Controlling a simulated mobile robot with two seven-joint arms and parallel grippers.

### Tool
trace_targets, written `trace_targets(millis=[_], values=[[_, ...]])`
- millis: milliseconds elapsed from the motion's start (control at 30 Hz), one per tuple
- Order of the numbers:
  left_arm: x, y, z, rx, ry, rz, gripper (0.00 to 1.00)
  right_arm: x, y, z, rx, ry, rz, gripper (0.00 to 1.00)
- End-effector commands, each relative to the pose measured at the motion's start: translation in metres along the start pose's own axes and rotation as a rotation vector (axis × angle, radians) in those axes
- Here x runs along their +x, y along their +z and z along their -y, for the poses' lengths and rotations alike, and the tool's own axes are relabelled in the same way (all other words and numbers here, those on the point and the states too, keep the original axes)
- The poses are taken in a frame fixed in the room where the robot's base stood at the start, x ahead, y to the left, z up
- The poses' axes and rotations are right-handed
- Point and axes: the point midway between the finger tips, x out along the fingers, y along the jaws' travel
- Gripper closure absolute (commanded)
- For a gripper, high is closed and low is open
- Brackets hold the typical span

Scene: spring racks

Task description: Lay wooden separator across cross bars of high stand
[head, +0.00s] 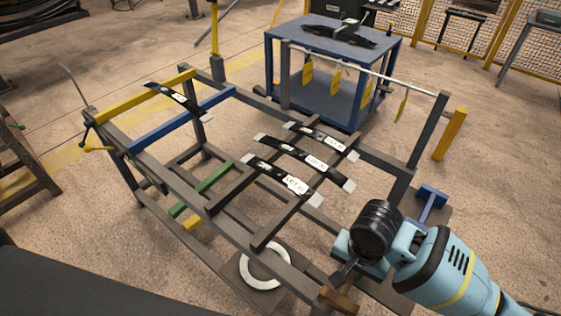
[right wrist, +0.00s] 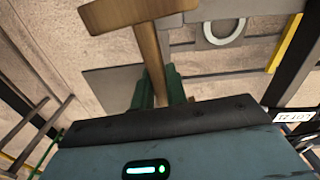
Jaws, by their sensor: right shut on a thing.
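A brown wooden T-shaped piece, which I take for the wooden separator (right wrist: 150,45), is held by its stem in my right gripper (right wrist: 157,88). Its crosspiece points away from the gripper. In the head view the wooden piece (head: 340,300) shows low at the bottom, partly hidden by my right wrist. My right gripper (head: 347,272) is in front of the near corner of a grey metal stand (head: 262,235). A yellow bar (head: 180,84) and a blue bar (head: 220,97) lie across its far left part. My left gripper is out of view.
Black leaf springs with white labels (head: 290,182) lie across the stand's grey bars; another spring (head: 180,100) rests on the yellow and blue bars. A white ring (head: 265,266) lies below. A blue T-shaped piece (head: 432,202) is at the right. A blue cart (head: 335,50) stands behind.

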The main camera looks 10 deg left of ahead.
Motion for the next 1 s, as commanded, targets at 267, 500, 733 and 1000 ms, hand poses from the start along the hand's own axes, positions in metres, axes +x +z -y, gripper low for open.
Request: trace_targets(millis=[267, 500, 733, 1000], values=[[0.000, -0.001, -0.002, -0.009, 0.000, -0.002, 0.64, 0.007, -0.008, -0.081, -0.221, 0.002, 0.005, 1.00], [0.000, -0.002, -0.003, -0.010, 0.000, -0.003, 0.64, 0.007, -0.013, -0.126, -0.336, 0.000, 0.002, 1.00], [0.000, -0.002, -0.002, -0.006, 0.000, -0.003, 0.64, 0.006, -0.015, -0.131, -0.355, -0.001, 0.000, 1.00], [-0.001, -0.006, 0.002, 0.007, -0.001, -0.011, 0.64, -0.015, -0.024, -0.124, -0.361, -0.012, -0.010, 1.00]])
